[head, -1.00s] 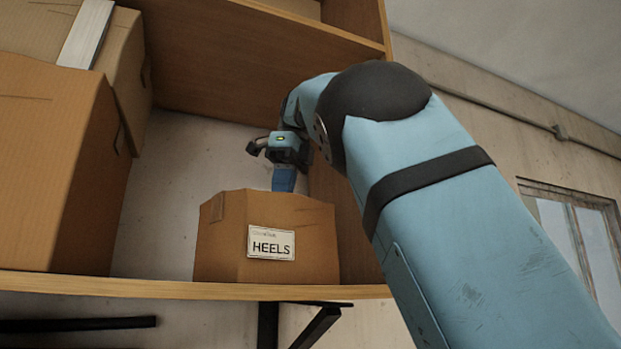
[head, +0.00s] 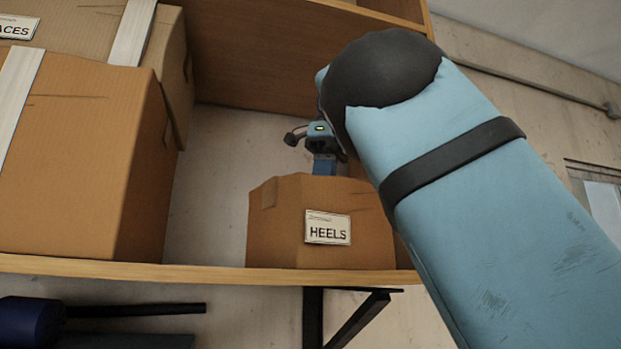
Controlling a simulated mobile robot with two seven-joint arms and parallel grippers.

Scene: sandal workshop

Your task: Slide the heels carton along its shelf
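The heels carton (head: 285,225) is a brown box with a white HEELS label, upright on the wooden shelf (head: 215,275). My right arm comes in from the right, and its gripper (head: 324,166) points down at the carton's top, towards the back. The fingertips are hidden behind the carton's upper edge. I cannot tell whether they are inside it, behind it or touching it, or whether they are open. My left gripper is out of view.
A large brown carton (head: 80,170) stands to the left, with a gap of bare wall (head: 205,200) between it and the heels carton. Another taped carton (head: 75,40) is above and behind it. My arm hides the shelf's right end. A dark bracket (head: 312,318) is below.

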